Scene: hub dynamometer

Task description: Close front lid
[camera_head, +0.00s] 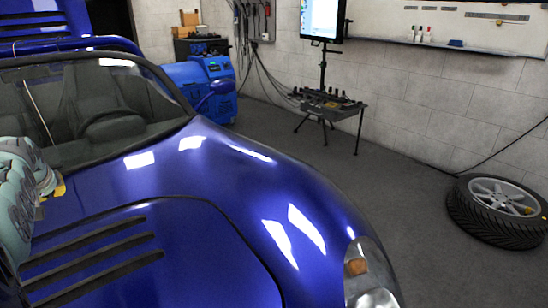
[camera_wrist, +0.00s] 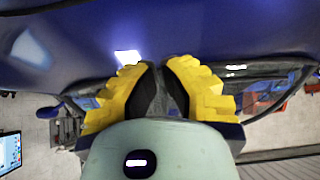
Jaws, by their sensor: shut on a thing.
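The front lid (camera_head: 195,235) is the glossy blue panel with dark slots at the lower left of the head view, on a blue open-topped car. A dark seam runs along its right edge; it looks close to level with the body, but I cannot tell whether it is fully down. My gripper (camera_head: 56,189) is at the far left, low over the blue bodywork by the windshield. In the wrist view, the yellow fingers of my gripper (camera_wrist: 160,80) are closed in against a blue panel (camera_wrist: 215,35). The exact grip spot is hidden.
A blue machine (camera_head: 205,85), a small stand with a monitor (camera_head: 322,18) and a loose wheel (camera_head: 497,210) stand beyond the car. The grey floor to the right is mostly clear.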

